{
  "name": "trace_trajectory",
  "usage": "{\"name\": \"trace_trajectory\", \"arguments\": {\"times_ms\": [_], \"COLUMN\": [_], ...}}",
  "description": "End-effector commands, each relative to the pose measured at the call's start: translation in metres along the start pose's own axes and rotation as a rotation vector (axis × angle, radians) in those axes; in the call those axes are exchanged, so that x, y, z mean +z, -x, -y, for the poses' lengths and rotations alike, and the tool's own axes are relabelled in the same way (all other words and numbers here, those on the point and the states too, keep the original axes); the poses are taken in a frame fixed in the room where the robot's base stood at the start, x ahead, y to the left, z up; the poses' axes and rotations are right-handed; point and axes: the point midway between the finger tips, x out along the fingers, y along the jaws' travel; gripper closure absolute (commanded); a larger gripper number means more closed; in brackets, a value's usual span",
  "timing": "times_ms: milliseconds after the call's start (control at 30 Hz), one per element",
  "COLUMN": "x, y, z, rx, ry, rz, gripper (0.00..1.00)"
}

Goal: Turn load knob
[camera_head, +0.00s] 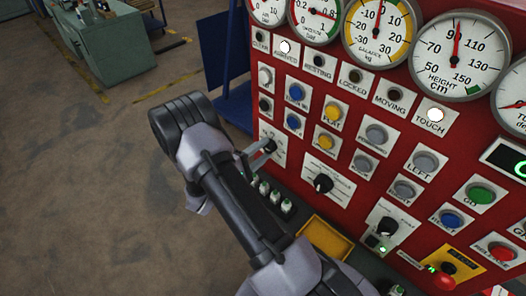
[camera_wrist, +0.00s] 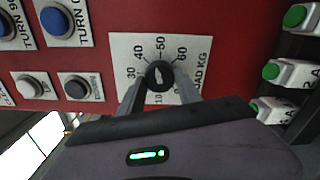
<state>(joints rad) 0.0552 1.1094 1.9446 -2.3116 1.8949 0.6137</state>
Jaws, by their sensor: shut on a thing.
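The load knob (camera_wrist: 159,75) is a round black knob on a white plate (camera_wrist: 125,45) marked "LOAD KG" with a scale from 10 to 60. In the wrist view my gripper (camera_wrist: 160,84) has its two grey fingers on either side of the knob, shut on it. In the head view my gripper (camera_head: 262,150) reaches the left edge of the red panel, at the white plate (camera_head: 278,152). There the knob is mostly hidden behind the fingers. The pointer's exact reading is hard to tell.
The red panel (camera_head: 330,85) carries several gauges, lamps and buttons. Green-topped switches (camera_wrist: 283,72) stand beside the load plate, and a yellow tray (camera_head: 325,240) lies below. Open floor (camera_head: 80,200) is at left.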

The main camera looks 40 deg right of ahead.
Motion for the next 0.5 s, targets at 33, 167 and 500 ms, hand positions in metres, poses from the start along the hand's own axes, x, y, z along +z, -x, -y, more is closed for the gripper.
{"name": "trace_trajectory", "arguments": {"times_ms": [33,167,500], "x": [0.0006,0.0006,0.0003], "y": [0.0002,0.0002,0.0001], "z": [0.0016,0.0015,0.001], "rx": [-0.002,-0.002,-0.001], "ry": [0.003,0.003,0.002], "rz": [0.0,0.0,0.0], "gripper": [1.0,1.0,0.38]}}
